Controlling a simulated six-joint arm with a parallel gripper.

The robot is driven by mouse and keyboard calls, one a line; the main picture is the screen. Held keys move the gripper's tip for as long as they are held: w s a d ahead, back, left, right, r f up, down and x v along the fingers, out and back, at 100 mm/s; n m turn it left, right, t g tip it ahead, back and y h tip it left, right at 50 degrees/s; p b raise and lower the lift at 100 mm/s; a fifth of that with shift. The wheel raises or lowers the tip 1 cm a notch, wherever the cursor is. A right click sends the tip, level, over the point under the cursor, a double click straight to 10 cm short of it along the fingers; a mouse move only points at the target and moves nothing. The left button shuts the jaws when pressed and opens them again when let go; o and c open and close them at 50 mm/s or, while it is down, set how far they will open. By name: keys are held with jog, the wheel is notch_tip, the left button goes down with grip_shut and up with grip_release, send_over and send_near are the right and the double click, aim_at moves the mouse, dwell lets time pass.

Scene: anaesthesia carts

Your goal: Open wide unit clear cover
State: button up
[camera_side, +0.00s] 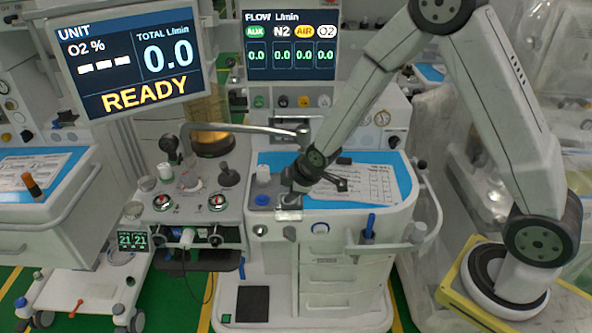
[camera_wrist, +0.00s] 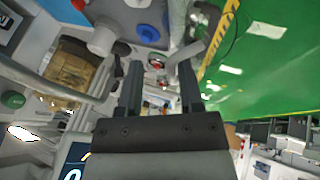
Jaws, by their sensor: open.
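My gripper (camera_side: 291,190) is over the left part of the middle cart's top, beside a white knob and a blue knob. In the wrist view its two dark fingers (camera_wrist: 161,78) are apart, with nothing held between them. The middle cart's unit (camera_side: 188,232) has red-marked dials on its left side; a red dial (camera_wrist: 157,63) shows beyond the fingers in the wrist view. I cannot clearly make out a clear cover; its outline is not distinct in either view. The wrist and gripper hide part of the cart top.
A grey bent bar (camera_side: 240,128) crosses above the cart top, close to my wrist. Two screens, a READY display (camera_side: 140,55) and a flow display (camera_side: 291,45), stand behind. A blue mat with papers (camera_side: 370,186) lies at right. Another cart (camera_side: 45,215) stands left.

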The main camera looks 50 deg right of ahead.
jog(key=shift+v, duration=3.65)
jog(key=s+d+r+m+g, duration=0.1)
jog(key=s+d+m+g, duration=0.1)
jog(key=s+m, duration=0.8)
jog(key=s+g, duration=0.1)
jog(key=s, duration=0.3)
jog(key=shift+s+r+g, duration=0.15)
jog(key=shift+r+g, duration=0.15)
jog(key=shift+r, duration=0.1)
jog(key=shift+d, duration=0.1)
